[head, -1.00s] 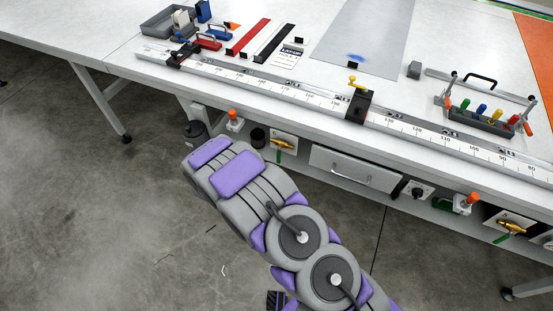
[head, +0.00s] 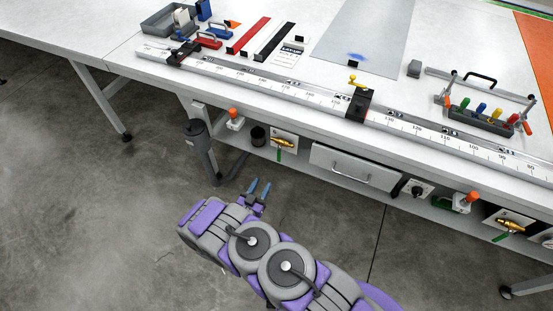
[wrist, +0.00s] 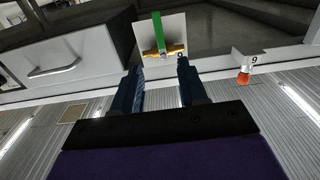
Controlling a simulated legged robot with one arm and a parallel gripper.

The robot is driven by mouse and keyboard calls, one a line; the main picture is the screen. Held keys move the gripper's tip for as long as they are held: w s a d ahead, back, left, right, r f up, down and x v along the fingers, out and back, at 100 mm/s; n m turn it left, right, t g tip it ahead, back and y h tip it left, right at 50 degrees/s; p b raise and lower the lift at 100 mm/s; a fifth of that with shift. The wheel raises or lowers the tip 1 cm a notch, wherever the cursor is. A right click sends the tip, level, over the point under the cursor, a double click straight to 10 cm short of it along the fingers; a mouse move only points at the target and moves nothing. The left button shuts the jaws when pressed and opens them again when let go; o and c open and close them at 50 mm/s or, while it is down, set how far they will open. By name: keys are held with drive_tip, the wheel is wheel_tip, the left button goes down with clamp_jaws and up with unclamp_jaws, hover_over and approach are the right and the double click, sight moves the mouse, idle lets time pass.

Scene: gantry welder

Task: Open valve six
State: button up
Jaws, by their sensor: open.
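A brass valve (head: 283,143) with a green lever sits on a white plate under the bench. In the wrist view the brass valve (wrist: 163,50) lies just beyond and between my fingertips, its green lever pointing up in that picture. To its left in the head view is an orange-capped valve (head: 233,120); in the wrist view this orange cap (wrist: 244,78) is at right, beside a mark like a 9, in a picture that appears upside down. The brass valve's own mark is too small to read. My gripper (head: 259,188) is open and empty, apart from both valves; it fills the lower wrist view (wrist: 160,82).
A white drawer (head: 355,168) with a bar handle is right of the brass valve. A second orange cap (head: 473,197) and brass valve (head: 510,226) are farther right. A bench leg (head: 202,150) stands at left. The floor before the bench is clear.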

sight(278, 156)
drive_tip(key=b+x, duration=0.3)
drive_tip(key=x, duration=1.1)
drive_tip(key=shift+w+d, duration=0.1)
drive_tip(key=shift+w, duration=0.2)
clamp_jaws()
